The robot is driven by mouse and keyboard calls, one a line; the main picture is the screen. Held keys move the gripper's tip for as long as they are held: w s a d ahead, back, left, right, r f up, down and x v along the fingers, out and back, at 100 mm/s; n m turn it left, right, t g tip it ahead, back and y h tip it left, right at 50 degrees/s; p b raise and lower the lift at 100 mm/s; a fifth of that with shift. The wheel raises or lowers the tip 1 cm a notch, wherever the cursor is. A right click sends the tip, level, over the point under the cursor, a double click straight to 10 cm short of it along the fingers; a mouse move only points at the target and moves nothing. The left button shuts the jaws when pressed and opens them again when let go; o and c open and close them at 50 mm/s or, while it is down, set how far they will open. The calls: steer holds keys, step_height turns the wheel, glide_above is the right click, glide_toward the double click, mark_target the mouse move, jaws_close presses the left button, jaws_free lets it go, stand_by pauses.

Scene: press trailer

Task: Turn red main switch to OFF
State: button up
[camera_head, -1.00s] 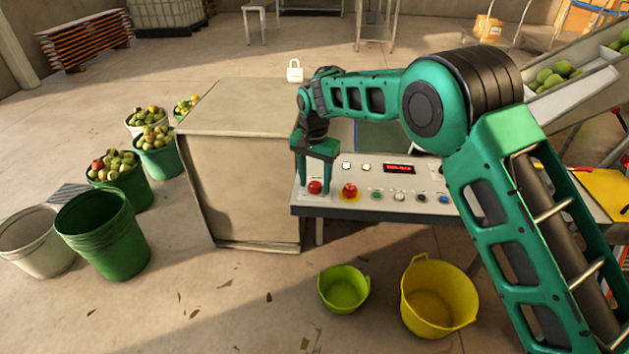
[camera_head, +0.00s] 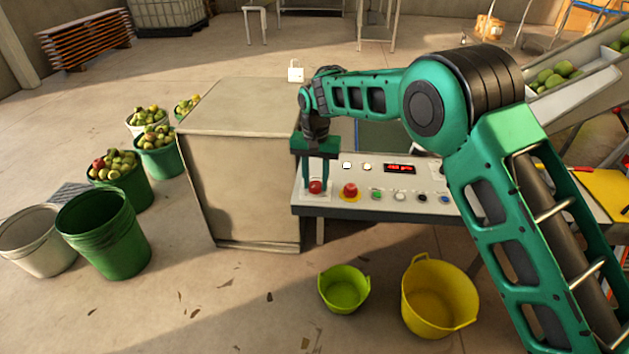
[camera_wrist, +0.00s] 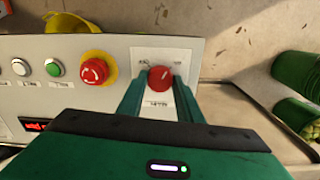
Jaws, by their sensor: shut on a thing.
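The red main switch (camera_head: 315,187) is a round red knob on a white plate at the left end of the control panel (camera_head: 420,210). In the wrist view the knob (camera_wrist: 160,79) shows a light pointer line on its face, tilted toward the upper right of that picture. The lettering on its plate is too small to read surely. My gripper (camera_head: 316,184) points down over the switch. Its two green fingers are shut on the knob, one on each side, as the wrist view (camera_wrist: 161,82) also shows.
A red mushroom button (camera_head: 350,190) on a yellow ring sits close beside the switch. Green, white, black and blue buttons and a red display (camera_head: 399,168) lie farther right. A beige cabinet (camera_head: 255,190) stands at the left.

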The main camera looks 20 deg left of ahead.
mark_target(316, 184)
steer(key=n, duration=1.1)
steer(key=shift+n, duration=1.8)
steer(key=o, duration=1)
steer(key=shift+o, duration=0.2)
steer(key=shift+r, duration=0.1)
step_height(316, 184, up, 10)
steer(key=shift+r, duration=0.25)
steer(key=shift+w, duration=0.1)
